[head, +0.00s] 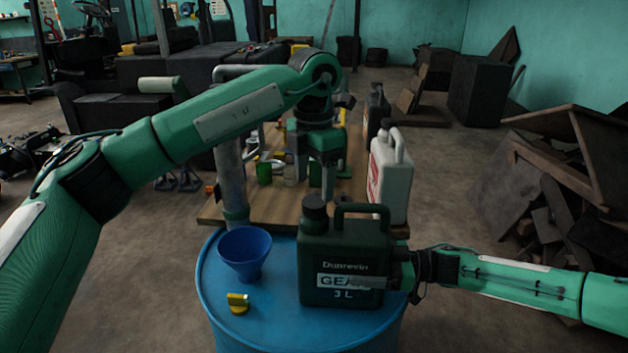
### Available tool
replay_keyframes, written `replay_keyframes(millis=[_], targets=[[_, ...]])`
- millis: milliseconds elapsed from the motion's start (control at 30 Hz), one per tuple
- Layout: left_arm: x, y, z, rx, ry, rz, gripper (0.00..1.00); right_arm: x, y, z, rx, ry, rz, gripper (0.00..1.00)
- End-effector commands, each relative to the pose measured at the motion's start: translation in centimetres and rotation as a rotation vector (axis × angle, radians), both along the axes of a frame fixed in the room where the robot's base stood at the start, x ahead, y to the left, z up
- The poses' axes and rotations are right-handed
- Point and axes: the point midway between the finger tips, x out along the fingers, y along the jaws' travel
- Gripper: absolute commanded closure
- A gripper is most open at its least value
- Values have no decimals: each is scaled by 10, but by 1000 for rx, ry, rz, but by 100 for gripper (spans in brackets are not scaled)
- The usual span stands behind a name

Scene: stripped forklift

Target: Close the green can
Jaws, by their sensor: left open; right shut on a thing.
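The dark green can (345,262) stands upright on the blue barrel, with a label reading "GEAR" in part and "3 L". A dark cap (314,207) sits at its neck on the left of the handle; I cannot tell whether it is tight. My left gripper (322,186) points down just above the cap, open with nothing between its fingers.
A blue funnel (245,253) and a small yellow piece (238,303) stand on the blue barrel (225,325) left of the can. Behind is a wooden bench (265,212) with a white jug (390,178), a dark jug (376,112) and several small items.

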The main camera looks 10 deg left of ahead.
Motion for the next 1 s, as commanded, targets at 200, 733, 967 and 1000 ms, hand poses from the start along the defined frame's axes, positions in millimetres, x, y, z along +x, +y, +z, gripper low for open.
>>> replay_keyframes(millis=[200, 733, 967, 1000], targets=[[0, -1, 13, 5, -5, 15, 33, 1, 0, 1, 1, -1, -2, 80], [0, 0, 35, 0, 0, 65, 33, 1, 0, 1, 1, -1, -2, 80], [0, 0, 32, 0, 0, 64, 33, 1, 0, 1, 1, -1, -2, 80], [0, 0, 29, 0, 0, 64, 33, 1, 0, 1, 1, -1, -2, 80]])
